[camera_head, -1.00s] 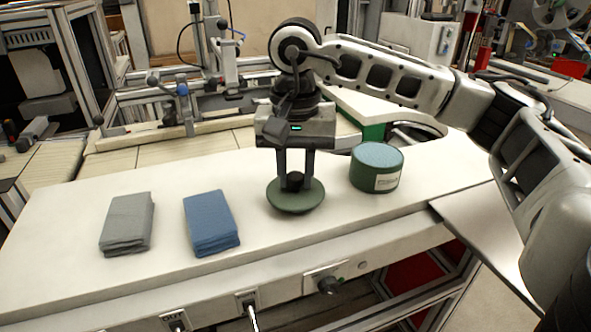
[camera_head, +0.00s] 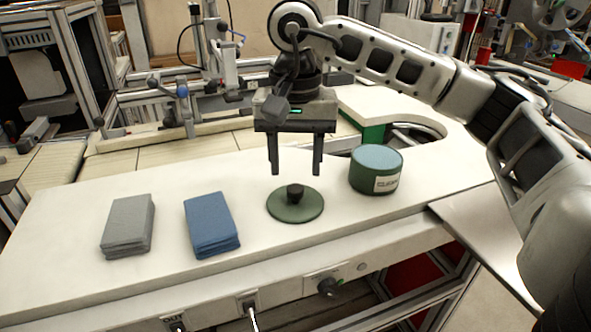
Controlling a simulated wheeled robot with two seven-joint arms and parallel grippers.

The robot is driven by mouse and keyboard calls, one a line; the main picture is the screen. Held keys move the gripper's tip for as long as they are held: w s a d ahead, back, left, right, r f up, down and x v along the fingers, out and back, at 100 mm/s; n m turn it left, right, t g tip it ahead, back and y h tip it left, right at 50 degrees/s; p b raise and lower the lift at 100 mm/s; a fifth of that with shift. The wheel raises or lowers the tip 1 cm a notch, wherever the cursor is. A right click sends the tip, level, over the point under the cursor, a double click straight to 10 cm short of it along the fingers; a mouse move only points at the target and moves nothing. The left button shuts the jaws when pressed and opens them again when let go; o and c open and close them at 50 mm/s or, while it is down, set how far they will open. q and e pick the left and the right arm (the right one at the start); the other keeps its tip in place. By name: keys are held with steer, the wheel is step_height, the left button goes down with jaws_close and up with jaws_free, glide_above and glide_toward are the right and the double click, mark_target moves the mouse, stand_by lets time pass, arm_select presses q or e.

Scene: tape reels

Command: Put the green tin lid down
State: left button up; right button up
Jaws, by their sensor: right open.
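The green tin lid (camera_head: 312,208) lies flat on the white table, with its dark knob (camera_head: 295,193) facing up. My right gripper (camera_head: 295,172) is open and empty above the lid, its fingertips spread and clear of the knob. The green tin (camera_head: 372,183) stands upright to the right of the lid, with a pale blue top and a white label on its side. My left gripper is not in view.
A folded blue cloth stack (camera_head: 211,224) and a folded grey cloth stack (camera_head: 127,226) lie to the left of the lid. The white table (camera_head: 65,225) is bare around them. Metal fixtures (camera_head: 185,105) stand behind it.

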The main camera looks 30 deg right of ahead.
mark_target(296, 188)
step_height(296, 188, up, 10)
steer(key=p, duration=0.2)
steer(key=shift+f, duration=0.2)
stand_by(0.3)
